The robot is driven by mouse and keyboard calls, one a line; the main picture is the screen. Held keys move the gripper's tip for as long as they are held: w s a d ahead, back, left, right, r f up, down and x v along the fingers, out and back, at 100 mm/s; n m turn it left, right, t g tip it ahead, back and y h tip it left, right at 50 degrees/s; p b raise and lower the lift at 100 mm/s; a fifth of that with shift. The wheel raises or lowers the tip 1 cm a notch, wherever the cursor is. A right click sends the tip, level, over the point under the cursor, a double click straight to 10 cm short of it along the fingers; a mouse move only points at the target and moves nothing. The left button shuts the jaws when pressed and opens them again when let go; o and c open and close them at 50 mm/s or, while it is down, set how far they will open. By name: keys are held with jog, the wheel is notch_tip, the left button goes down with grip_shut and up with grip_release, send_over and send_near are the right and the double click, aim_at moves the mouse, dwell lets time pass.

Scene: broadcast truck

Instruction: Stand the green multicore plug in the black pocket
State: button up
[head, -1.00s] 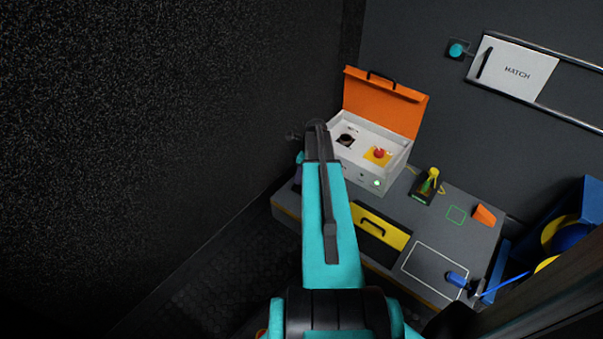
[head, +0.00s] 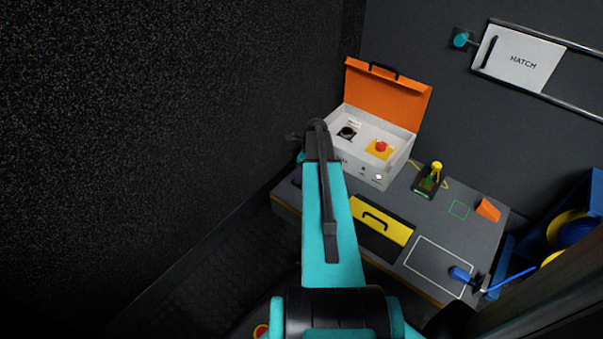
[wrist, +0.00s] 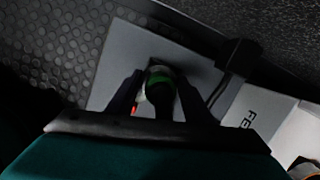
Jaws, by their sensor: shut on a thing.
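In the wrist view my gripper (wrist: 160,100) has its two dark fingers on either side of a green and dark round-topped plug (wrist: 160,84) and is shut on it. The plug is over or on a grey surface; I cannot tell if it touches. In the head view my arm hides the gripper and this plug. A small black holder (head: 424,191) with a green mark stands on the bench, with a yellow and green piece upright at it. I cannot tell whether this holder is the black pocket.
The white case (head: 357,165) with its orange lid (head: 386,93) open stands beside my arm on the grey bench (head: 462,228). A yellow handled panel (head: 383,220), an orange wedge (head: 488,210) and a blue plug (head: 460,275) are to the right. A black block (wrist: 241,57) shows in the wrist view.

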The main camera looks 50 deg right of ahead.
jog(key=shift+f, duration=0.55)
dwell(0.4)
jog(key=o, duration=1)
jog(key=p+v, duration=0.5)
jog(key=v, duration=0.8)
jog(key=shift+r, duration=0.4)
